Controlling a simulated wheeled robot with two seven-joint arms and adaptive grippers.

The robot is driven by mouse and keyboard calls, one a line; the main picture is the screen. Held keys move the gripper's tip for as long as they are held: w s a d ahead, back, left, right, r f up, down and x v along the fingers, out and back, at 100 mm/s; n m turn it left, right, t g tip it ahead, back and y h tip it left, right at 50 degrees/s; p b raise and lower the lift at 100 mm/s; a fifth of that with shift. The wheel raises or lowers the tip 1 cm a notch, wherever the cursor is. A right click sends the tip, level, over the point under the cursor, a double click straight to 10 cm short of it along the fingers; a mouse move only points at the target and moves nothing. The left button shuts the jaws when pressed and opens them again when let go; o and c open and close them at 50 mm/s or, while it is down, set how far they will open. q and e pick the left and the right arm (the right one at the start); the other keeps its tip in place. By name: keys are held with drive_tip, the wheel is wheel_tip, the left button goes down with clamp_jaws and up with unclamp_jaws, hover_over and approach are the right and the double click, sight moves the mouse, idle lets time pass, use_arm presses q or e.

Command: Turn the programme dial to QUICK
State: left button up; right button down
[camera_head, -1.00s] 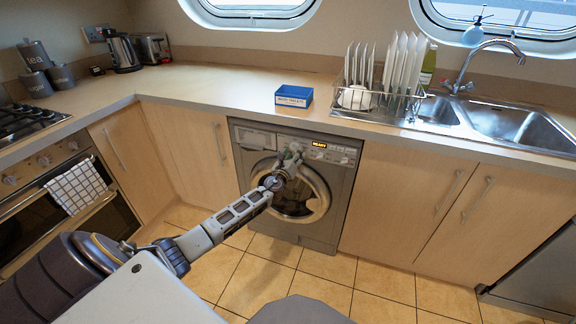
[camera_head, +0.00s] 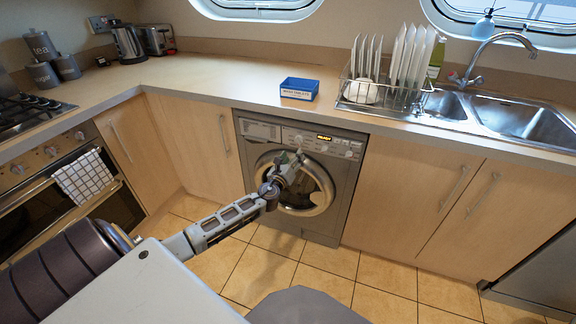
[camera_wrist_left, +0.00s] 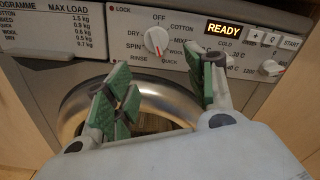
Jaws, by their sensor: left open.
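The washing machine (camera_head: 244,130) is grey and stands under the counter, its round door shut. In the left wrist view the programme dial (camera_wrist_left: 157,41) is a white knob with a red mark, ringed by words such as OFF, COTTON, DRY, SPIN, RINSE and QUICK. QUICK is at its lower right, partly beside a finger. The display (camera_wrist_left: 224,29) reads READY. My left gripper (camera_head: 291,160) is open and empty in front of the machine's door. In the left wrist view its green-padded fingers (camera_wrist_left: 163,96) are spread below and either side of the dial, apart from it. My right gripper is out of view.
A second white knob (camera_wrist_left: 271,67) and several buttons (camera_wrist_left: 273,39) are to the right on the panel. A blue box (camera_head: 299,90) is on the counter above. A dish rack (camera_head: 385,96) stands beside the sink (camera_head: 505,115). The tiled floor in front is clear.

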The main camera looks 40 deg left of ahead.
use_arm(q)
drive_tip(key=shift+v, duration=2.15)
